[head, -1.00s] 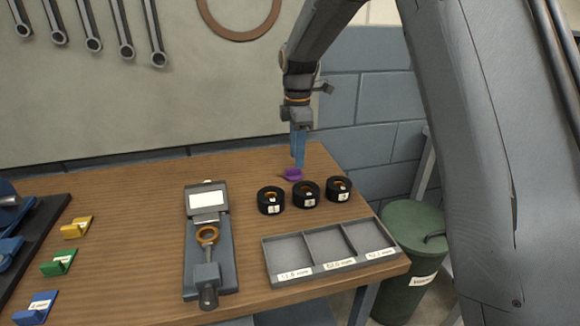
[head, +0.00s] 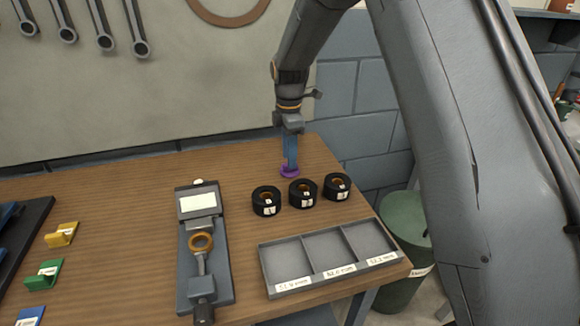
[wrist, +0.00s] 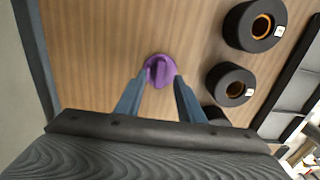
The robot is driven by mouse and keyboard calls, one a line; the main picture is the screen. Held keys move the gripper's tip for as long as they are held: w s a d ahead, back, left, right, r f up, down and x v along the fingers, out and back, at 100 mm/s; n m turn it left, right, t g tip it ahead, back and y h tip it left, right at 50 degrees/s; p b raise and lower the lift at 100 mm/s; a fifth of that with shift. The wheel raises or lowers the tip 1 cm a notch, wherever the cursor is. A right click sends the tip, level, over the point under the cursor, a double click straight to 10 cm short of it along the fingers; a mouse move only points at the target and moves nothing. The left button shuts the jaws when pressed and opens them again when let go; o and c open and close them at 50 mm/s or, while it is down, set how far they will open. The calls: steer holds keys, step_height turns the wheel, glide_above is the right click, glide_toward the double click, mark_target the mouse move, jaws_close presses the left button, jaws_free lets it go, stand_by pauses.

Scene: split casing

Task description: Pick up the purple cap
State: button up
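The purple cap (head: 289,172) lies on the wooden table behind the row of black rings. In the wrist view the cap (wrist: 159,70) is round with a raised ridge across its middle. My gripper (head: 290,163) points down right at the cap. In the wrist view my gripper's blue fingers (wrist: 161,77) are apart, one at each side of the cap, with the ridge between them and room on both sides of it. I cannot tell whether the fingertips touch the cap's rim.
Several things stand nearby: three black rings with orange insides (head: 302,193), a grey three-compartment tray (head: 330,285), and a grey device with an orange ring (head: 204,250). Yellow (head: 61,235) and green (head: 44,274) blocks lie left. A wall stands behind the table.

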steer(key=shift+d+f, duration=0.1)
steer(key=shift+f, duration=0.85)
jaws_close()
steer(key=shift+r, duration=0.1)
